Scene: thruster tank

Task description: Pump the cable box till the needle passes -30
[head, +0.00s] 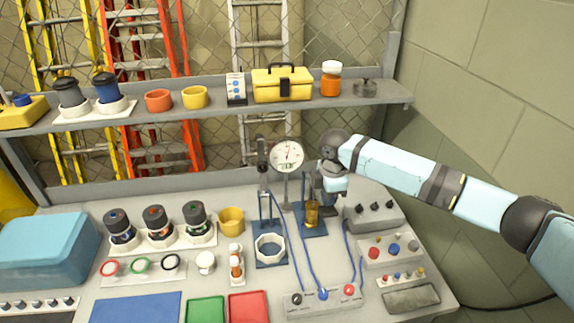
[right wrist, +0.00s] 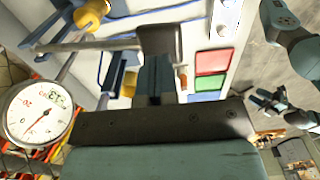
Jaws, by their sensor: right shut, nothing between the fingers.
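A round white gauge (head: 287,155) with a red needle stands on a post behind the table's middle. It also shows tilted in the right wrist view (right wrist: 38,113); I cannot read its value surely. A pump stand with an amber cylinder (head: 311,213) sits on a blue base right of the gauge. A grey box with blue cables (head: 322,299) and several knobs lies at the table's front. My right gripper (head: 327,206) is shut and empty, pointing down close beside the amber cylinder; contact is unclear. Its fingers (right wrist: 156,75) are together in the wrist view. My left gripper is not in the head view.
A white hexagonal ring (head: 270,247) on a blue stand is left of the pump stand. Grey knob boxes (head: 372,216) stand right of it. Blue cables run across the table. A shelf (head: 220,110) with a yellow toolbox (head: 283,84) crosses behind. A block wall (head: 490,90) bounds the right.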

